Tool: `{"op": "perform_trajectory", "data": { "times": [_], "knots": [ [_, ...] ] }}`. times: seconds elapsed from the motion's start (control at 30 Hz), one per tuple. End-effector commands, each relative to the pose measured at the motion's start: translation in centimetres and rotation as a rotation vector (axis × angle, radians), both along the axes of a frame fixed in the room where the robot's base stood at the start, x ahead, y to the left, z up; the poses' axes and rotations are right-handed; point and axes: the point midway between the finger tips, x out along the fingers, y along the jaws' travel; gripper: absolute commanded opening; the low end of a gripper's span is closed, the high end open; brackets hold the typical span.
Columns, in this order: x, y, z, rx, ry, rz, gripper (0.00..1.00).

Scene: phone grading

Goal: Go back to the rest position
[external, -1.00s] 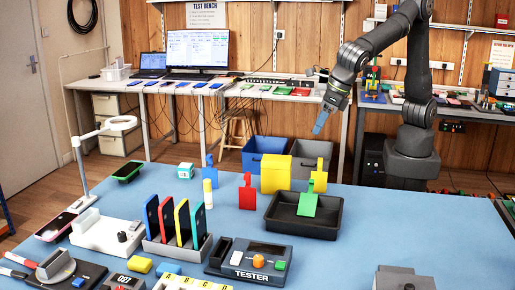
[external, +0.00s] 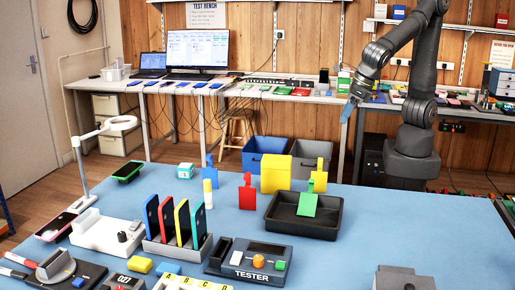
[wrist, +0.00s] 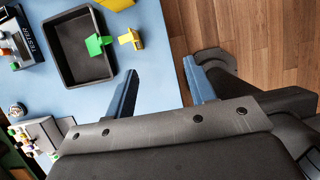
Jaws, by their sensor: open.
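My gripper (external: 347,110) is up in the air at the upper right in the external view, beyond the back edge of the blue table, and empty. In the wrist view its two blue fingers (wrist: 160,88) stand well apart with nothing between them. Below them lie the table edge and the wood floor. My gripper is clear of the black tray (external: 330,218), which holds a green card-like piece (external: 307,204). The tray also shows in the wrist view (wrist: 62,22).
Phones stand in a grey rack (external: 205,246) beside the tester (external: 228,262). Red (external: 247,196), yellow and blue tagged pieces stand near the tray. A lamp (external: 84,170) is at the left. Bins (external: 262,145) stand behind the table. The right of the table is mostly clear.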

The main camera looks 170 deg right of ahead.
Motion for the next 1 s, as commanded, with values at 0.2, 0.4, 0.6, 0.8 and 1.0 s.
{"op": "perform_trajectory", "data": {
  "times": [0.2,0.4,0.6,0.8,1.0],
  "knots": [
    [-1.5,0.9,-2.9,0.002,0.004,0.001,0.50],
    [-1.4,0.9,-4.9,0.001,0.001,0.000,0.50],
    [-1.4,0.8,-5.3,0.000,-0.001,0.000,0.50],
    [-1.4,0.8,-5.3,0.000,-0.001,0.000,0.56],
    [-1.4,0.8,-5.3,0.000,-0.001,-0.001,0.95]
  ]
}}
